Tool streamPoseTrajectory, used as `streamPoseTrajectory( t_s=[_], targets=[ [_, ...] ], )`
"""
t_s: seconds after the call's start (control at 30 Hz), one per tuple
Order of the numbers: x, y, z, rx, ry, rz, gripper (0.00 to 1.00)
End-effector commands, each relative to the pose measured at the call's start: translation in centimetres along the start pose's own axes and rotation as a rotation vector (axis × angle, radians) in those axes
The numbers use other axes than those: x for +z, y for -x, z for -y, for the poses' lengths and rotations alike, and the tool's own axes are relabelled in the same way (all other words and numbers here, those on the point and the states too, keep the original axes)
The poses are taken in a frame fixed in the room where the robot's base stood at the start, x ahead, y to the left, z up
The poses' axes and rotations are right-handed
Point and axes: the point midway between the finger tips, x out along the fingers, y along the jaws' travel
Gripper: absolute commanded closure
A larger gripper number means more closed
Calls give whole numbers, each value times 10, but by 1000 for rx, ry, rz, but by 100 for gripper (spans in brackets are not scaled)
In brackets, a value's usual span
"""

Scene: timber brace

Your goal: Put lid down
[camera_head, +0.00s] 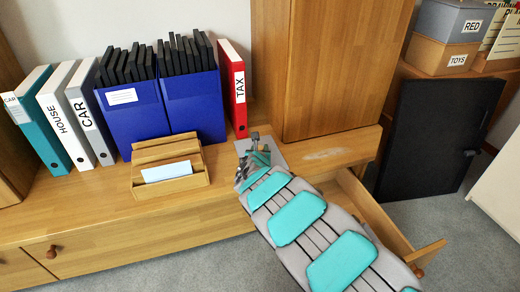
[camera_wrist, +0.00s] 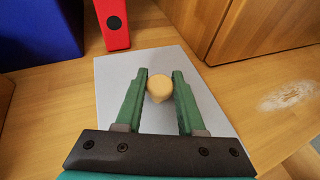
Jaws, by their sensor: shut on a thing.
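The lid (camera_wrist: 208,108) is a flat grey plate with a round wooden knob (camera_wrist: 159,86). My gripper (camera_wrist: 160,80) has its green fingers on either side of the knob and is shut on it. In the head view, my gripper (camera_head: 252,146) is over the wooden bench top, right of the wooden letter holder, and a grey part of the lid (camera_head: 273,152) shows beside it. The lid lies flat, at or just above the bench top; I cannot tell if it touches. My fingers and palm hide part of it.
The red TAX binder (camera_head: 233,88) and blue file boxes (camera_head: 194,103) stand behind. The wooden letter holder (camera_head: 195,183) is to the left. A wooden cabinet (camera_head: 325,65) stands to the right, with a pale scuffed patch (camera_wrist: 286,95) on the bench. An open drawer (camera_head: 377,215) juts out below.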

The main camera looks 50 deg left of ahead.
Motion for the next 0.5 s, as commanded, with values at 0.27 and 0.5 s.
streamPoseTrajectory(
  t_s=[0.27, 0.5],
  targets=[
    [-3, -1, 0, 0, 1, 0, 58],
    [-3, -1, 0, 0, 0, 0, 32]
  ],
)
